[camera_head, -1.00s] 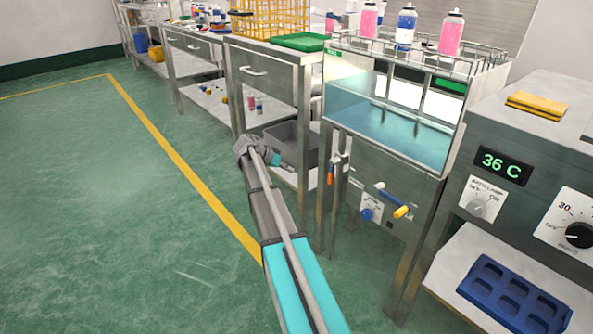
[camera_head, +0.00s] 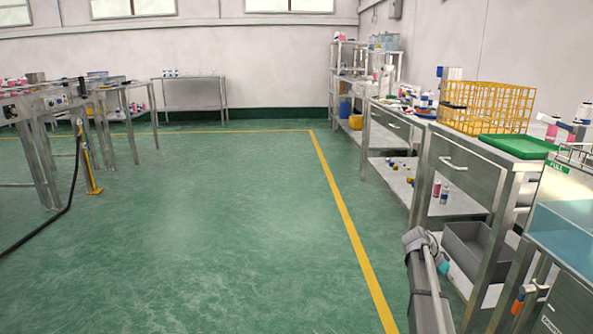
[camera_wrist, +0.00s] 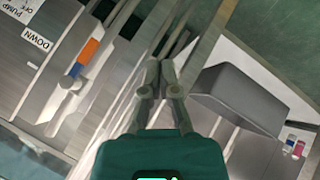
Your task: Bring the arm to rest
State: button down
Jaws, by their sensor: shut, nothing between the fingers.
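My gripper (camera_wrist: 160,72) shows in the wrist view with its two fingers closed together and nothing between them. It hangs in front of the steel benches, with the grey bin and a valve handle seen beyond it.
A water bath (camera_head: 570,225) stands at the right edge, close to my arm. A steel bench (camera_head: 468,168) bears a yellow wire basket (camera_head: 487,106) and a green lid (camera_head: 518,146). A grey bin (camera_head: 470,245) sits on its lower shelf.

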jog(key=s+a+r+n+t+y+p, duration=0.1)
jog(key=s+a+r+n+y+p, duration=0.4)
jog(key=a, duration=0.6)
jog(key=s+a+n+t+p, duration=0.1)
jog(key=s+a+n+p, duration=0.25)
jog(key=s+a, duration=0.65)
jog(key=s+a+r+n+t+y+p, duration=0.25)
jog(key=s+a+n+p, duration=0.2)
jog(key=a, duration=0.85)
notch_tip(320, 180, up, 36)
jog(key=p, duration=3.5)
jog(key=shift+w+r+g+y+p, duration=0.25)
jog(key=shift+g+y+p, duration=0.1)
jog(key=shift+g, duration=0.1)
